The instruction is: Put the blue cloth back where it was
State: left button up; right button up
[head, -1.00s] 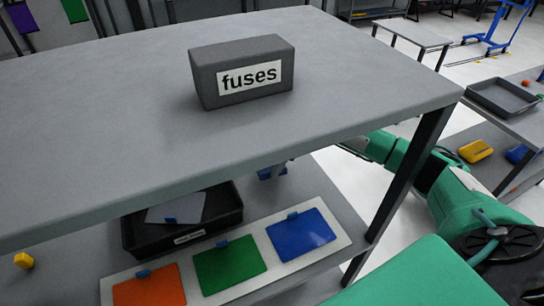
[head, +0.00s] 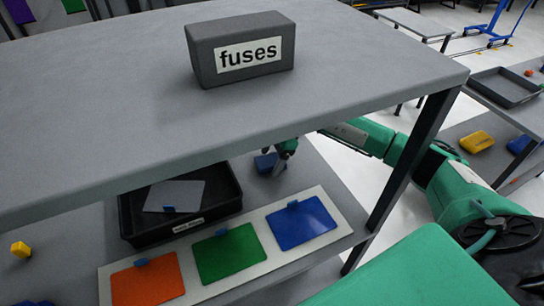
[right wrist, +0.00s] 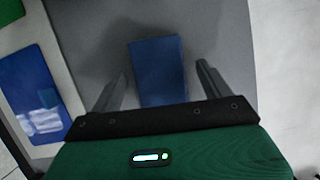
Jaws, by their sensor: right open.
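A blue block-like piece (head: 265,163), which looks like the folded blue cloth, lies on the lower shelf behind the colour board. It also shows in the right wrist view (right wrist: 157,68) as a flat-sided blue rectangle. My right gripper (head: 281,164) reaches under the tabletop from the right and is beside this piece. In the right wrist view its fingers (right wrist: 163,72) are apart, with the blue piece between and ahead of them; I cannot tell whether they touch it. My left gripper is not in view.
A white board (head: 188,238) holds orange, green and blue sheets at the shelf front. A black tray (head: 131,228) with a grey sheet stands left of the blue piece. The tabletop (head: 110,110) above carries a "fuses" box (head: 205,65). A table leg (head: 408,165) stands beside my right arm.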

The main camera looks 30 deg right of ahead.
aim_at(272, 159)
jog(key=shift+d+r+p, duration=0.1)
jog(key=shift+r+p, duration=0.1)
jog(key=shift+p, duration=0.2)
jog(key=b+v, duration=0.2)
jog(key=v, duration=0.1)
jog(key=shift+d, duration=0.15)
jog(key=b+v, duration=0.2)
jog(key=v, duration=0.8)
jog(key=shift+r, duration=0.2)
